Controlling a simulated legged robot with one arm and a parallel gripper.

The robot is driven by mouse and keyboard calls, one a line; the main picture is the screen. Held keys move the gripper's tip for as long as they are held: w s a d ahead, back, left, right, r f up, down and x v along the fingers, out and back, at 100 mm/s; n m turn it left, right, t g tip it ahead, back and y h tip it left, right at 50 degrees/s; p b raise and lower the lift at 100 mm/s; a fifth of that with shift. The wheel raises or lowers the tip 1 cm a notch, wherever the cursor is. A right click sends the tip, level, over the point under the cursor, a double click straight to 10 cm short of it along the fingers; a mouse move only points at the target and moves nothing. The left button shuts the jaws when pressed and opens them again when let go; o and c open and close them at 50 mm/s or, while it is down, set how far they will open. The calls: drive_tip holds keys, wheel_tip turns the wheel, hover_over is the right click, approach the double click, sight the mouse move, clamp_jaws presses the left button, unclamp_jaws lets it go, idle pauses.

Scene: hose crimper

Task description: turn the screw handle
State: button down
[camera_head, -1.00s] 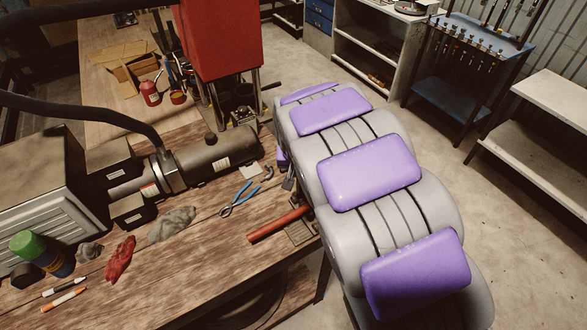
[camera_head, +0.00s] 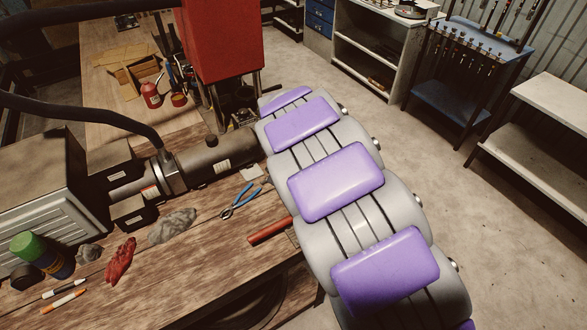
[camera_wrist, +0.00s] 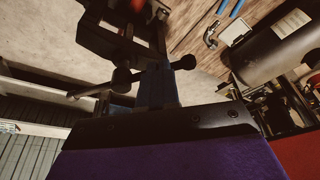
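In the wrist view a dark metal bar with round knobs (camera_wrist: 122,77), which looks like the screw handle, crosses the middle of the picture. Another dark knob (camera_wrist: 186,62) is to its right. A dark frame-like device (camera_wrist: 110,32) lies beyond, at the top. My gripper (camera_wrist: 160,125) shows as a wide dark plate with purple below it, close to the bar. In the head view my arm hides the gripper and the handle.
A wooden bench (camera_head: 190,262) carries blue pliers (camera_head: 240,200), a red-handled tool (camera_head: 270,230), a red cloth (camera_head: 120,262) and a grey cylindrical motor (camera_head: 215,157). A red press (camera_head: 218,38) stands behind. Shelves (camera_head: 370,60) and a blue rack (camera_head: 465,75) line the back; floor (camera_head: 440,180) at right is open.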

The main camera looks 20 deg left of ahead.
drive_tip(key=shift+w+a+m+h+b, duration=0.25)
drive_tip(key=shift+w+m, duration=0.3)
drive_tip(key=shift+m, duration=0.45)
drive_tip(key=shift+w+a+m+h+b, duration=0.1)
drive_tip(key=shift+w+m+h, duration=0.35)
drive_tip(key=shift+m, duration=0.55)
drive_tip(key=shift+w, duration=0.15)
drive_tip(key=shift+w+m, duration=0.1)
drive_tip(key=shift+m, duration=0.3)
drive_tip(key=shift+d+f, duration=0.1)
